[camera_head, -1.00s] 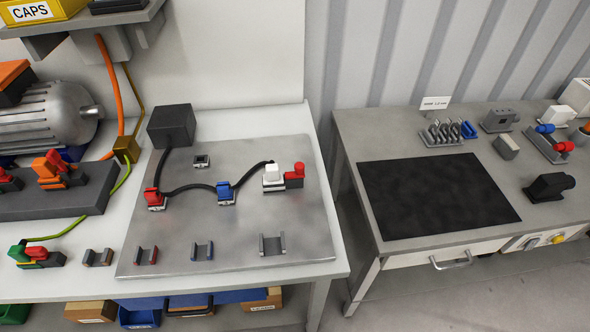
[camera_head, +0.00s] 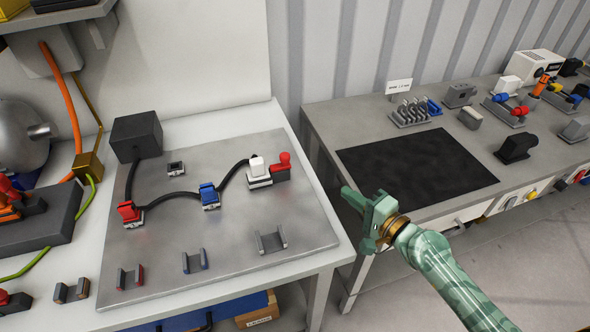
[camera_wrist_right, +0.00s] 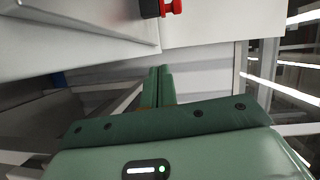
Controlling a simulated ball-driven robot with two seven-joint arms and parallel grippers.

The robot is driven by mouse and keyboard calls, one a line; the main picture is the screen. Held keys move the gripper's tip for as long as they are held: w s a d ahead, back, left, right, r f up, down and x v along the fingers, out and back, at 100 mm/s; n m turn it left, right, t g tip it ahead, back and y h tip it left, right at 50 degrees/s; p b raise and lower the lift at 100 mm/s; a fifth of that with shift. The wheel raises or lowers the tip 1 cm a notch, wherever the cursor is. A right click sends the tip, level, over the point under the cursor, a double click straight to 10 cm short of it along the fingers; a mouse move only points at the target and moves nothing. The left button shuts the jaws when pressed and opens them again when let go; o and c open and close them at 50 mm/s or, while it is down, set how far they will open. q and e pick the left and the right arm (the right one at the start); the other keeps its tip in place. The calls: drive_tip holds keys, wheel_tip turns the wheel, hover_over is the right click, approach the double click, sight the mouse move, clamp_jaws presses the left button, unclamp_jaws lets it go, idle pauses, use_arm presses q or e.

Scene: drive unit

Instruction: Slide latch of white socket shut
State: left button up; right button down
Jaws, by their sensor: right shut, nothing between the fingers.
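The white socket (camera_head: 258,168) stands near the right back of the grey metal plate, with a black cable running into its left side. A red knobbed latch piece (camera_head: 283,160) sits on a dark block just to its right, with a small step between them. My right gripper (camera_head: 347,193) is shut and empty, to the right of the plate and in front of the dark mat, clear of the socket. Its closed fingers (camera_wrist_right: 159,72) show in the right wrist view. A red knob (camera_wrist_right: 172,7) on a dark block is cut off at the top there. My left gripper is out of view.
On the plate are a blue connector (camera_head: 209,195), a red connector (camera_head: 130,213) and several empty clips along the front. A black box (camera_head: 137,137) stands at the back left. A second table with a dark mat (camera_head: 415,168) is at right, beyond a gap.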

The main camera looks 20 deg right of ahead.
drive_tip(key=r, duration=0.3)
drive_tip(key=shift+a+r+m+t+y, duration=0.1)
drive_tip(key=shift+a+m+t+y, duration=0.2)
drive_tip(key=shift+a, duration=0.1)
drive_tip(key=p+x, duration=0.1)
drive_tip(key=x, duration=0.9)
drive_tip(key=shift+w+a+p, duration=0.25)
drive_tip(key=shift+a, duration=0.35)
drive_tip(key=shift+w+a+p, duration=0.2)
drive_tip(key=shift+w+a, duration=0.1)
drive_tip(key=shift+a, duration=0.3)
drive_tip(key=shift+w+a, duration=0.2)
drive_tip(key=shift+a, duration=0.5)
